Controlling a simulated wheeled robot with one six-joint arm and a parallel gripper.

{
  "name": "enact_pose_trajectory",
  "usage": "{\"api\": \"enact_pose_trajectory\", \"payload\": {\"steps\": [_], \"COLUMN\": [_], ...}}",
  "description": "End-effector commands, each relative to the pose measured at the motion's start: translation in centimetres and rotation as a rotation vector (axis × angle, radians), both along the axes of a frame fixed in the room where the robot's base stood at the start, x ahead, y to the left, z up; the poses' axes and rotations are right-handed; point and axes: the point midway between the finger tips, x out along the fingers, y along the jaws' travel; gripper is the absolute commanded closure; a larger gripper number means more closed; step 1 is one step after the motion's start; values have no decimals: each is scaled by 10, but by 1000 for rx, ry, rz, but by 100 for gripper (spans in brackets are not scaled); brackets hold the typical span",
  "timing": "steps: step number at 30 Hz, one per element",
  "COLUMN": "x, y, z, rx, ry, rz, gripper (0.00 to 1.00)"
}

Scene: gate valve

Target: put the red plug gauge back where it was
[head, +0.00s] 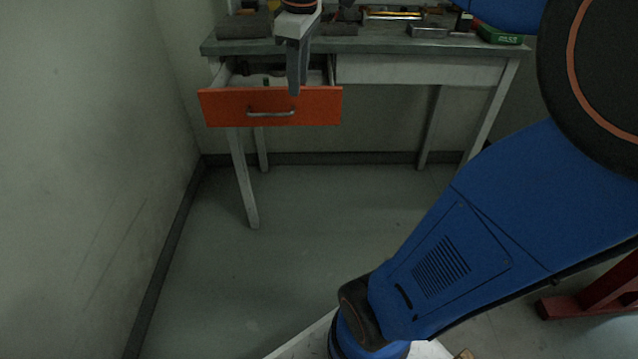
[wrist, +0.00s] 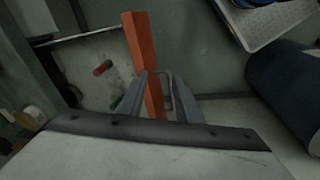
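A small red cylinder, which looks like the red plug gauge (wrist: 103,68), lies inside the pulled-out drawer in the wrist view. I cannot make it out in the head view. The drawer has an orange front (head: 230,108) with a metal handle (head: 270,113); the front also shows in the wrist view (wrist: 138,42). My gripper (head: 294,92) points down at the drawer front, right of the handle's middle. In the wrist view its fingers (wrist: 158,73) are apart, with the orange front and handle showing between them. Whether they touch the front is unclear. Nothing is held.
A workbench (head: 420,68) stands over the drawer, with metal blocks (head: 245,26) and a green box (head: 498,34) on top. A green item (wrist: 117,102) lies near the red cylinder. A wall is close on the left. The floor before the bench is clear; a red frame stands at right.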

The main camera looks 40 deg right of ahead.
Motion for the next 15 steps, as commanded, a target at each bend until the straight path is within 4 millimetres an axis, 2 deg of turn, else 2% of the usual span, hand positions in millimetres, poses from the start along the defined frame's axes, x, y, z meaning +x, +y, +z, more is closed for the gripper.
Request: {"api": "enact_pose_trajectory", "payload": {"steps": [1,8,15], "x": [-16,-77,-138], "y": [8,37,58], "z": [-7,-50,-106], "rx": [7,59,141], "ry": [-19,-108,-193], "rz": [-39,-253,-470], "gripper": [69,69,69]}}
